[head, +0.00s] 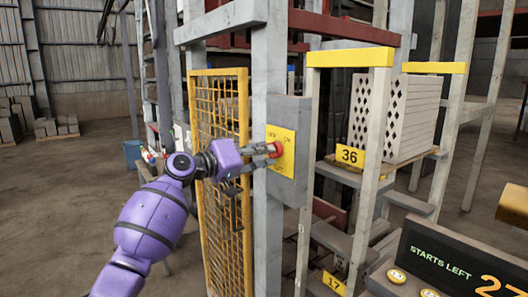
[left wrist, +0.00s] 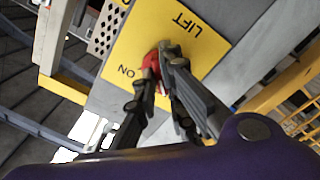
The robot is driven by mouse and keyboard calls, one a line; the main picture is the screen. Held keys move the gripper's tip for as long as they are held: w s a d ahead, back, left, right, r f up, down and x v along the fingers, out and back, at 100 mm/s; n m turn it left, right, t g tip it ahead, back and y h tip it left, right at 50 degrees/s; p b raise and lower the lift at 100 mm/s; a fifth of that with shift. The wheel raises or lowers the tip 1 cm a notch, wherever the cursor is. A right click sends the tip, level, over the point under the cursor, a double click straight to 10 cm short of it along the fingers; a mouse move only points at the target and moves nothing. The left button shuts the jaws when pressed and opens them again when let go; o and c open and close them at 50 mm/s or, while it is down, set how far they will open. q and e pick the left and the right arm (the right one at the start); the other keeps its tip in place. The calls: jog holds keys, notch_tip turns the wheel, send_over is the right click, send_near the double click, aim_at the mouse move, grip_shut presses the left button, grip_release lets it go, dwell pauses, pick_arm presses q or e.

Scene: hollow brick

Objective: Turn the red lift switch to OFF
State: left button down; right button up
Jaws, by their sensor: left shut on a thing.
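The red lift switch (head: 278,149) sits on a yellow plate (head: 281,170) on a grey box fixed to a grey post. My left gripper (head: 268,152) reaches it from the left and is shut on it. In the left wrist view, the two dark fingers (left wrist: 161,66) close around the red switch (left wrist: 153,62). There the yellow plate (left wrist: 130,47) appears turned, with LIFT and ON readable. The fingers hide part of the switch, and I cannot tell which way it points. My right gripper is not in view.
A yellow mesh gate (head: 222,110) stands left of the post, close to my left forearm. Right of the box, a shelf marked 36 (head: 350,155) holds pale hollow bricks (head: 415,115). A dark counter panel (head: 440,262) is at the lower right. Open floor lies left.

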pick_arm(q)
jog(key=shift+f, duration=0.15)
jog(key=c, duration=1.8)
grip_release()
jog(key=shift+c, duration=0.2)
jog(key=v, duration=1.2)
